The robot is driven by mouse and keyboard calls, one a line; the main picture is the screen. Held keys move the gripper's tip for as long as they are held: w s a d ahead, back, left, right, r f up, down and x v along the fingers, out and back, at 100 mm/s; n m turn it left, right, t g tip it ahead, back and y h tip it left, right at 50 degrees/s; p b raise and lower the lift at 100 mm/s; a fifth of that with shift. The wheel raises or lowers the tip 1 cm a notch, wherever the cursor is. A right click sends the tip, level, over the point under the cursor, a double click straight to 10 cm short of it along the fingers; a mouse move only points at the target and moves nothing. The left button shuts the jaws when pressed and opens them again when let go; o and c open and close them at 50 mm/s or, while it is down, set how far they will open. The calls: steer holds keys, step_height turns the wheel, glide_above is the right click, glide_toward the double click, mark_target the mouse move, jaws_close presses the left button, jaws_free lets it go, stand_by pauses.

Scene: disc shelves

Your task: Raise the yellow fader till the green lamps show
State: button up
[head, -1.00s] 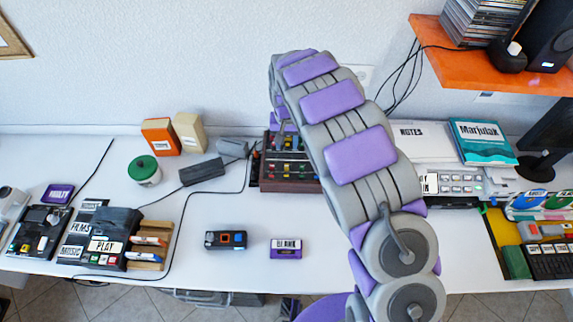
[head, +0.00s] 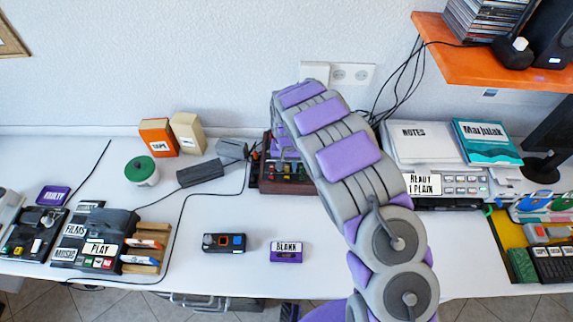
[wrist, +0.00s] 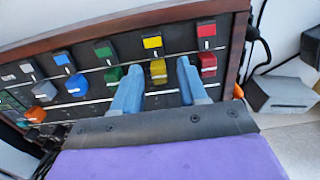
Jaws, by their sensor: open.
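The yellow fader (wrist: 158,72) shows in the wrist view on a dark, wood-framed mixer panel, below a yellow square label (wrist: 152,42). My gripper (wrist: 159,64) is open, with one blue-grey finger on each side of the yellow fader. I cannot tell whether either finger touches it. In the head view the mixer (head: 284,188) stands against the wall, and my arm hides much of it and the gripper tips. Small green lights (wrist: 5,103) show at the far left of the panel in the wrist view.
A red fader (wrist: 208,64) sits close to the right finger, and a green fader (wrist: 112,76) close to the left one. A grey device (wrist: 282,94) is right of the mixer. The table front holds a purple BLANK cassette (head: 287,252).

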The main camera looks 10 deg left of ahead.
mark_target(287, 163)
steer(key=shift+c, duration=0.2)
jaws_close()
stand_by(0.4)
steer(key=shift+w+a+p, duration=0.15)
steer(key=shift+w+p, duration=0.1)
steer(key=shift+w, duration=0.55)
steer(key=shift+w+a+p, duration=0.1)
steer(key=shift+w+p, duration=0.15)
steer(key=shift+w, duration=0.55)
steer(key=shift+o, duration=0.2)
jaws_free()
